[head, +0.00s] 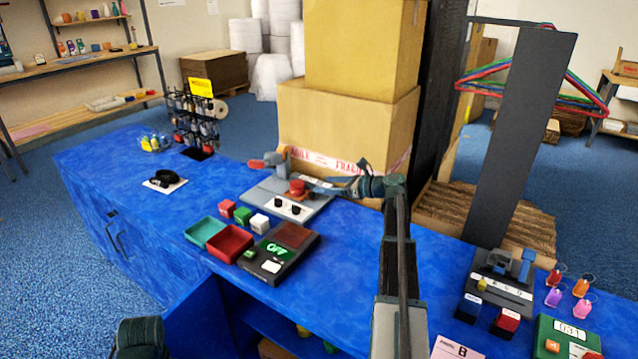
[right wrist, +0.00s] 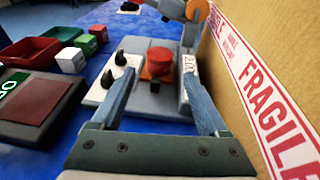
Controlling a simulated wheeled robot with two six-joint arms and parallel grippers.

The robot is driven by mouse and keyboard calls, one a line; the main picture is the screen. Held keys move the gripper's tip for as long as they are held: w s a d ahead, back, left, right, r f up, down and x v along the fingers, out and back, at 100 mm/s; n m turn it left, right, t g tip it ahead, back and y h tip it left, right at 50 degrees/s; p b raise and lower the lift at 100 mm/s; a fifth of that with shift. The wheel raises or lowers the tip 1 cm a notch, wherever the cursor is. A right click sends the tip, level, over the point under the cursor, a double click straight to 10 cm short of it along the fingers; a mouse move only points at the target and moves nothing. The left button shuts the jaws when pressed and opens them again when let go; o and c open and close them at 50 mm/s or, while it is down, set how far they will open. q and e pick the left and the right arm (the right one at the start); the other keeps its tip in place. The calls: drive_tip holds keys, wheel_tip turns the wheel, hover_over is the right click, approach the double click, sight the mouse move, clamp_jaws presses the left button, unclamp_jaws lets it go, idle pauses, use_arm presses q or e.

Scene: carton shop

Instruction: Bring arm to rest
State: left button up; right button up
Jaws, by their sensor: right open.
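My right gripper (head: 322,184) is open and empty. It reaches left from my raised right arm, above the blue counter (head: 345,250) in front of the stacked cartons. In the right wrist view its two fingers (right wrist: 157,68) stand apart, with a red button (right wrist: 159,62) showing between them. That button (head: 297,187) sits on a grey device (head: 268,203) with black knobs and a jointed arm. I cannot tell whether a finger touches the device. A dark part at the head view's lower left edge seems to be mine; my left gripper does not show.
Large cartons (head: 345,125) stand close behind the right gripper; one fills the wrist view's right side (right wrist: 270,90). A dark upright post (head: 522,140) rises at right.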

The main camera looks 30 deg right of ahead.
sight(299, 183)
drive_tip(key=shift+s, duration=0.1)
idle(0.3)
drive_tip(key=b+x, duration=0.3)
drive_tip(key=x, duration=0.8)
drive_tip(key=shift+f, duration=0.15)
drive_tip(key=shift+w+a+f, duration=0.15)
drive_tip(key=shift+w+f, duration=0.05)
drive_tip(key=shift+w, duration=0.25)
drive_tip(key=shift+r, duration=0.15)
